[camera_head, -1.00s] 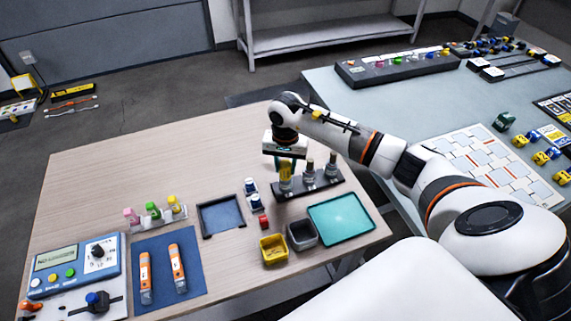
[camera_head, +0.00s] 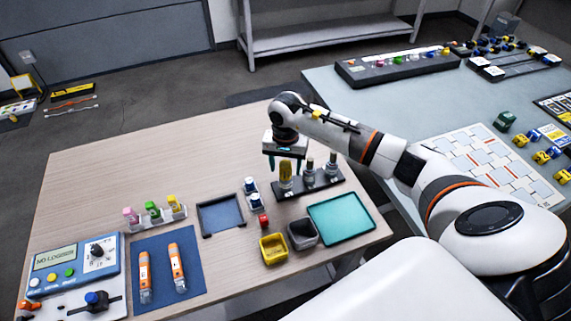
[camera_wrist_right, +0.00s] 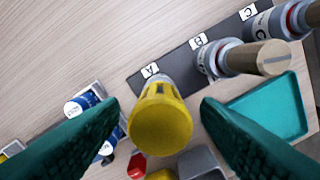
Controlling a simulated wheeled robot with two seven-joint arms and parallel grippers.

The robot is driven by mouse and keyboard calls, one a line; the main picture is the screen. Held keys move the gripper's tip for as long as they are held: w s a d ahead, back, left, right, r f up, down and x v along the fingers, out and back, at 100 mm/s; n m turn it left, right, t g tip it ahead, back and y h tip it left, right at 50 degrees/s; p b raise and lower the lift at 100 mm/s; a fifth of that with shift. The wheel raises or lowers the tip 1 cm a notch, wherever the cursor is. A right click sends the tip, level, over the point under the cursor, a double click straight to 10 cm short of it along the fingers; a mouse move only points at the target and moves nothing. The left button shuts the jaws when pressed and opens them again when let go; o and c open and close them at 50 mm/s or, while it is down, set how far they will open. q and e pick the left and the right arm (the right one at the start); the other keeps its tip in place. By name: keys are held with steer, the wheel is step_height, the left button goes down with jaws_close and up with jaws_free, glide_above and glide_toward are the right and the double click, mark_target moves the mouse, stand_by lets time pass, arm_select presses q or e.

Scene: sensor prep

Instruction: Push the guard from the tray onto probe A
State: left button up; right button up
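The yellow guard (camera_head: 286,172) stands upright over probe A (camera_head: 286,186), at the left end of the dark rack (camera_head: 318,186). In the right wrist view the guard (camera_wrist_right: 160,122) hides most of probe A behind the label A. My right gripper (camera_head: 284,163) is just above and around the guard. Its green fingers stand apart on both sides of it, with gaps visible in the wrist view (camera_wrist_right: 161,105), so it is open. The teal tray (camera_head: 342,219) in front of the rack is empty. My left gripper is not in view.
Probe B (camera_head: 308,175) and probe C (camera_head: 331,166) stand uncovered to the right. A yellow bin (camera_head: 273,249), a grey bin (camera_head: 302,235) and a small red-topped item (camera_head: 263,221) are in front. A small holder with blue-capped vials (camera_head: 251,188) is close on the left.

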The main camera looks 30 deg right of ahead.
steer(key=shift+o, duration=0.4)
steer(key=shift+o, duration=0.8)
steer(key=shift+r, duration=0.6)
steer(key=shift+r, duration=0.1)
steer(key=shift+r+p, duration=1.9)
steer(key=shift+r, duration=1)
